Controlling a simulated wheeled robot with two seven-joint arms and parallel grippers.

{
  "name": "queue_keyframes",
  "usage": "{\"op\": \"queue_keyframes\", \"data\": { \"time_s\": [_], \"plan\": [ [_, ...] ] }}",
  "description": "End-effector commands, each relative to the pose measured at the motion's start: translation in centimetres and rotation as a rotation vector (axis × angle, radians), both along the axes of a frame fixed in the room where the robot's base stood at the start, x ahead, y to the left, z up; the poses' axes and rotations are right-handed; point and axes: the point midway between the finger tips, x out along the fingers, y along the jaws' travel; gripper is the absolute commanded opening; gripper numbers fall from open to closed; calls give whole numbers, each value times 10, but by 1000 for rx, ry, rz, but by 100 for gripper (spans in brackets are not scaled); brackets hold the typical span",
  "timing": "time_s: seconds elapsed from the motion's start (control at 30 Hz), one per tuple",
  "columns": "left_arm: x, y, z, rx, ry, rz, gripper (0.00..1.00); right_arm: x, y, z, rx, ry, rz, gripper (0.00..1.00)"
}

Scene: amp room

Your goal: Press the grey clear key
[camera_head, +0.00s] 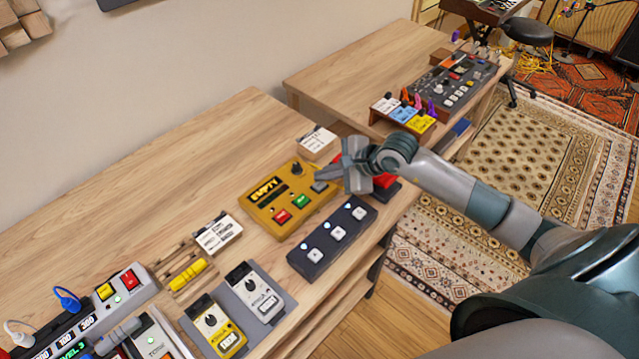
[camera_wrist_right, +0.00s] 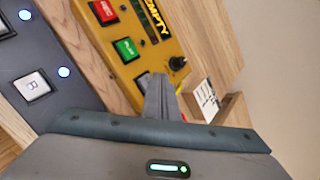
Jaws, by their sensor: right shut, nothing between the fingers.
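The yellow looper box (camera_head: 286,200) lies on the near wooden desk; its dark display reads EMPTY. It has a red key (camera_head: 282,216), a green key (camera_head: 301,201) and a black knob (camera_head: 297,169). The grey clear key (camera_head: 319,186) is at the box's right end, beside my right gripper (camera_head: 332,173). In the right wrist view the yellow box (camera_wrist_right: 150,47) shows above my closed, empty fingers (camera_wrist_right: 160,82), which are over the grey key's place and hide most of it. I cannot tell whether they touch it. My left gripper is not in view.
A dark footswitch (camera_head: 335,238) with several white buttons lies in front of the yellow box. Paper note blocks (camera_head: 318,142) stand behind it. A red device (camera_head: 385,181) is just right of my gripper. Pedals (camera_head: 214,325) fill the left front. Bare desk lies behind.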

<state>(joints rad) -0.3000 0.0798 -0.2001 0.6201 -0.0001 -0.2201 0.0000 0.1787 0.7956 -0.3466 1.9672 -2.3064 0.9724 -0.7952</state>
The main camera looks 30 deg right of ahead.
Motion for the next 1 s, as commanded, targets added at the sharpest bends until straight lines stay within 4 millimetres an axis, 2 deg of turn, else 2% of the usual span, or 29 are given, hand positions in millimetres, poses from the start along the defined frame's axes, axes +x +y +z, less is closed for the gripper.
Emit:
{"op": "queue_keyframes", "data": {
  "time_s": [0.27, 0.7, 1.0],
  "plan": [
    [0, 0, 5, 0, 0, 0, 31, 0, 0, 9, -1, -1, 0, 0],
    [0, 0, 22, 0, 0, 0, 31, 0, 0, 45, -1, -1, 0, 0],
    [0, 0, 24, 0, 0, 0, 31, 0, 0, 50, 0, 1, -1, 0]
  ]
}}
